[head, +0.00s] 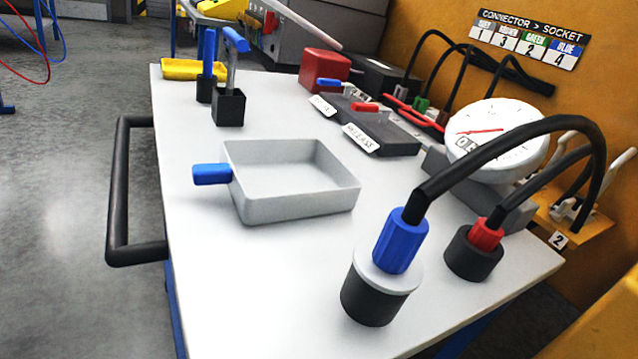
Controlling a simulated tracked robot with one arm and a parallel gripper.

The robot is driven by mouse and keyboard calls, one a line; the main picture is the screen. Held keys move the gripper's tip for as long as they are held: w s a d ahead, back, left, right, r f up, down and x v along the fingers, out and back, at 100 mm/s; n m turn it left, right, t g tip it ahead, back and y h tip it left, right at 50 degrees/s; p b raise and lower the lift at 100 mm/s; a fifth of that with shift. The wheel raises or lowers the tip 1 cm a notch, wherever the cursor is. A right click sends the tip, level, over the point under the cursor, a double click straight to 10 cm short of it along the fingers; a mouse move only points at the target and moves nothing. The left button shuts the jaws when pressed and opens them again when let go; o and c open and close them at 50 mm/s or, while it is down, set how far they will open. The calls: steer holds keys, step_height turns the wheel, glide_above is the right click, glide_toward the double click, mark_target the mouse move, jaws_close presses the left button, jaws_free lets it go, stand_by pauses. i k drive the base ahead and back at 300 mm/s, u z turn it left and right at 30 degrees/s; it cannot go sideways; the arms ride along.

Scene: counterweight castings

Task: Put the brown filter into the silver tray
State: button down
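The silver tray (300,205) stands on the white table, near its middle. It is a shallow square pan with a blue handle (212,174) on its left side, and its inside is empty. I see no brown filter in the head view. My gripper is not in the head view.
In front right of the tray stand a blue connector (400,241) on a black base and a red connector (487,234) in a black socket, with black cables. A round gauge (497,140) and dark switch box (385,135) stand behind. Black holders (229,107) stand back left. The front left tabletop is clear.

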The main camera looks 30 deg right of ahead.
mark_target(286, 185)
steer(key=i, duration=0.85)
steer(key=u, duration=0.2)
steer(key=k, duration=0.8)
steer(key=z, duration=0.25)
steer(key=i, duration=0.9)
steer(key=u, duration=0.1)
